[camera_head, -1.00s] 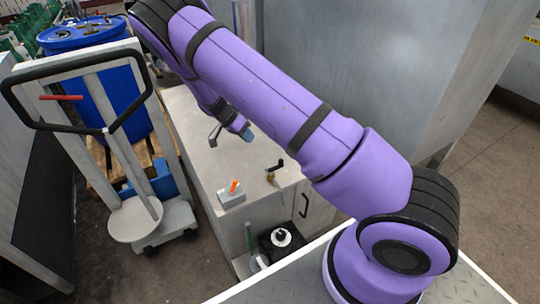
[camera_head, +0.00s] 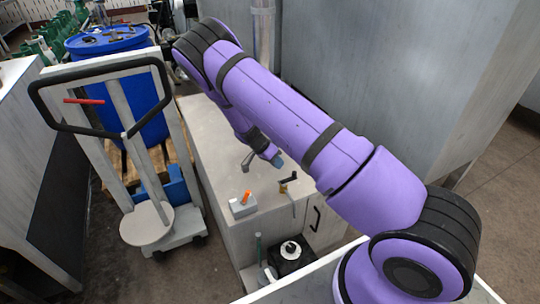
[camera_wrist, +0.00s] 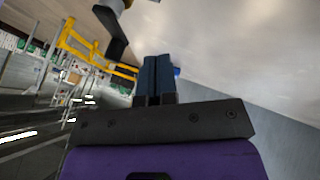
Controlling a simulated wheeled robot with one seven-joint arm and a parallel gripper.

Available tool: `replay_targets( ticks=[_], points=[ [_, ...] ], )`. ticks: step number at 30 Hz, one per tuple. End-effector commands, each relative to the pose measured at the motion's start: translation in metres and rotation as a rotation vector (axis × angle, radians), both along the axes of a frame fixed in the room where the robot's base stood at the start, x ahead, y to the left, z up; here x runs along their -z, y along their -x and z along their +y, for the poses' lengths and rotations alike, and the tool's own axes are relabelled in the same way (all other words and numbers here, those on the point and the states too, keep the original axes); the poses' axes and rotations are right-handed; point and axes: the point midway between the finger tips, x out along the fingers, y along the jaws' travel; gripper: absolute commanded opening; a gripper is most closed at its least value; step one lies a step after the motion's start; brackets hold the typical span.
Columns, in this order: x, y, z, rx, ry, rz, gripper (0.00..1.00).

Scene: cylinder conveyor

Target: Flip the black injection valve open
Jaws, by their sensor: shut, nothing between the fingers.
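The black injection valve (camera_head: 289,180) has a black lever handle on a small brass body. It stands on the light grey cabinet top (camera_head: 225,150) near its front right edge. My gripper (camera_head: 278,161) is just above and left of the valve in the head view, its blue fingertips pointing down and right. They look apart from the handle. In the wrist view my gripper (camera_wrist: 157,75) shows its two dark blue fingers pressed together with nothing between them. A black bar at the top of the wrist view (camera_wrist: 112,22) looks like the valve handle, partly cut off.
A grey box with an orange switch (camera_head: 243,203) sits left of the valve. A grey lever (camera_head: 248,160) stands behind it. A cart (camera_head: 125,140) and a blue drum (camera_head: 125,45) are on the left. A tall grey metal wall (camera_head: 400,70) stands behind my arm.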

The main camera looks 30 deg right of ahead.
Motion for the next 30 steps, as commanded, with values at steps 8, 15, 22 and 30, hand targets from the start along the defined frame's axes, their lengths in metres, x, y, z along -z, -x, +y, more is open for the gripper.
replay_targets(
  ticks=[8, 15, 22, 30],
  points=[
    [0.005, 0.030, -0.015, -0.001, 0.000, 0.001, 0.00],
    [0.005, 0.039, -0.019, -0.001, -0.001, -0.002, 0.00],
    [0.005, 0.039, -0.019, 0.000, 0.000, -0.001, 0.00],
    [0.005, 0.040, -0.020, 0.031, 0.001, 0.001, 0.00]
  ],
)
